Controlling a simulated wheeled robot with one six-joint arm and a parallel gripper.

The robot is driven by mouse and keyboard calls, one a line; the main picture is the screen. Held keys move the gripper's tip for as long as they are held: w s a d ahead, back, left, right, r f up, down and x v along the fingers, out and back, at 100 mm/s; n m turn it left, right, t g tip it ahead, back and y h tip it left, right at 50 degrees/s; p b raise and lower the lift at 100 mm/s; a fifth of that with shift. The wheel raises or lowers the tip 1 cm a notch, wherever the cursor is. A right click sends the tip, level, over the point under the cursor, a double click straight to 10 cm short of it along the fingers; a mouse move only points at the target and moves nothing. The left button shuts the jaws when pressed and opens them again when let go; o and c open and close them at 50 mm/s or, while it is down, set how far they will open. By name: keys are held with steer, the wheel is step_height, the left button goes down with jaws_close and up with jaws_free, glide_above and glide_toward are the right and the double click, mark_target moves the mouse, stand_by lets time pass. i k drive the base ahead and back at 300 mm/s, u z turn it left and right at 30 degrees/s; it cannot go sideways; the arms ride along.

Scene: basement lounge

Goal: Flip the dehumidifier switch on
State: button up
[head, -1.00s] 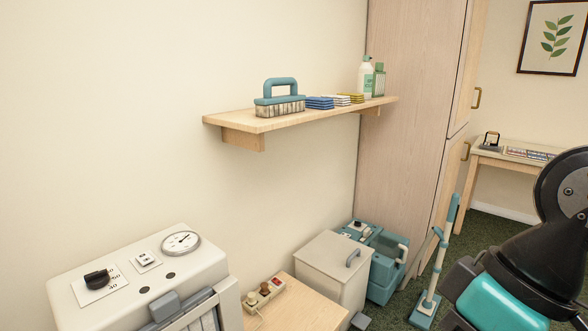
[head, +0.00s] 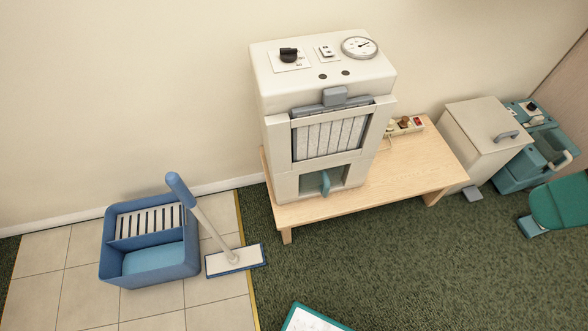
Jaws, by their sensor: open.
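The dehumidifier (head: 270,105) is a white box-shaped machine standing on a low wooden table against the wall, in the head view. Its sloped top carries a black rotary knob (head: 289,55) on a white plate, a small switch plate (head: 327,52) in the middle, and a round gauge (head: 360,47) at the right. The switch is too small to tell which way it is set. A grey-framed filter with pale slats fills the front, above an opening with a teal part. My gripper is not in view.
The wooden table (head: 425,165) also holds a power strip (head: 404,126) with a red switch. A white bin (head: 480,135) and teal machine (head: 535,150) stand to the right. A blue bucket (head: 150,262) and mop (head: 235,260) are on tiles at left. Green carpet in front is mostly clear.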

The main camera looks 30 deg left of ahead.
mark_target(326, 50)
steer(key=u, duration=0.9)
steer(key=k, duration=0.5)
steer(key=z, duration=1.2)
